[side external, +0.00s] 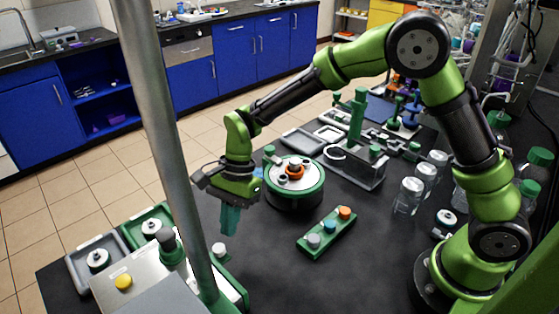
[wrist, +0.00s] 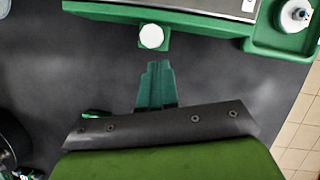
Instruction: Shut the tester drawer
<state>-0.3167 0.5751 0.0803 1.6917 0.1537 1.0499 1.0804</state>
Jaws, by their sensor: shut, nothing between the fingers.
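The tester (side external: 130,280) is a silver box with a yellow button and a green base at the lower left of the side view. A small green tab bearing a round white piece (side external: 219,249) projects from its side; this looks like the drawer front. The white piece also shows in the wrist view (wrist: 152,36), beside the green tester edge (wrist: 200,22). How far the drawer stands out is unclear. My gripper (side external: 230,222) points down over the table, shut and empty. In the wrist view its green fingertips (wrist: 156,68) are just short of the white piece, with a visible gap.
Green and grey trays (side external: 148,224) holding white-topped pieces lie beside the tester. A grey post (side external: 165,130) rises in front of it. A round green-rimmed device (side external: 294,190) and a green rack with coloured caps (side external: 327,233) stand to the right. Dark tabletop between is clear.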

